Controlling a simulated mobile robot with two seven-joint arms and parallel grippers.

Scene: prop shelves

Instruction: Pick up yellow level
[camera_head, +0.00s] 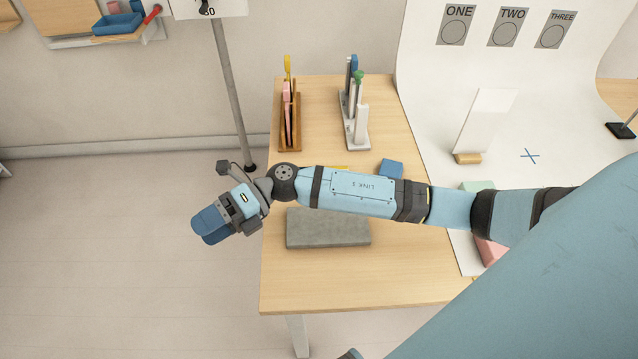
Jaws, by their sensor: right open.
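A thin strip of yellow (338,168), perhaps the yellow level, shows on the table just behind my right arm, which hides most of it. Another yellow piece (288,67) stands upright in the wooden rack at the table's back left. My right arm reaches in from the right across the table. My right gripper (208,228) hangs past the table's left edge, above the floor. It is open, with nothing seen in it, and is apart from both yellow pieces. My left gripper is not in view.
A grey slab (328,229) lies on the wooden table (350,285) in front of my arm. A blue block (391,168) sits behind the arm. A white rack (355,125) stands at the back. A pole (233,90) rises left of the table. The table's front is clear.

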